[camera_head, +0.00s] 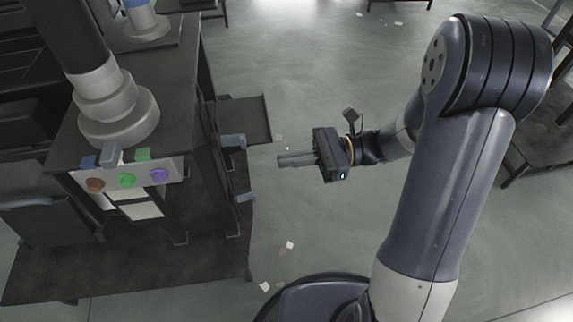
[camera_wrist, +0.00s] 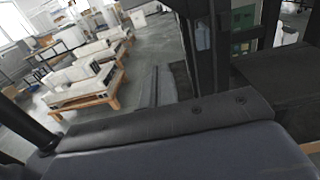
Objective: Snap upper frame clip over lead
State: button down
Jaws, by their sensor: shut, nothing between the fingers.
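A dark frame stands at the left in the head view. A blue-grey clip (camera_head: 233,141), the upper of two, sticks out from its right side. A second blue-grey clip (camera_head: 245,197) is lower down. I cannot make out the lead, or whether either clip is open or closed. My gripper (camera_head: 279,160) is to the right of the upper clip, pointing left, with a gap between them. Its fingers are together and empty. In the wrist view a small blue-grey part (camera_wrist: 203,36) shows on a dark upright; I cannot tell which clip it is.
A panel with brown, green and purple knobs (camera_head: 127,180) is on the frame's front. A dark shelf (camera_head: 245,119) juts out behind the upper clip. Open floor with paper scraps (camera_head: 290,245) lies right of the frame. Wooden-legged benches (camera_wrist: 80,92) stand far off.

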aim_at(230, 139)
jog(key=a, duration=0.9)
jog(key=shift+a, duration=0.3)
jog(key=shift+w, duration=0.1)
jog(key=shift+w+a+p, duration=0.2)
jog(key=shift+w+p, duration=0.05)
jog(key=shift+w, duration=0.65)
jog(key=shift+w+a+p, duration=0.25)
jog(key=shift+w+p, duration=0.05)
jog(key=shift+w, duration=0.55)
jog(key=shift+w+a+p, duration=0.2)
jog(key=shift+w+p, duration=0.05)
jog(key=shift+w, duration=0.65)
jog(key=shift+p+v, duration=0.45)
jog(key=shift+v, duration=1.8)
jog(key=shift+w+f, duration=0.1)
jog(key=shift+w+a+p, duration=0.15)
jog(key=shift+w+p, duration=0.05)
jog(key=shift+w, duration=0.4)
jog(key=shift+w+a+p, duration=0.15)
jog(key=shift+w, duration=0.45)
jog(key=shift+a, duration=0.2)
jog(key=shift+s+a, duration=0.2)
jog(key=shift+a, duration=0.25)
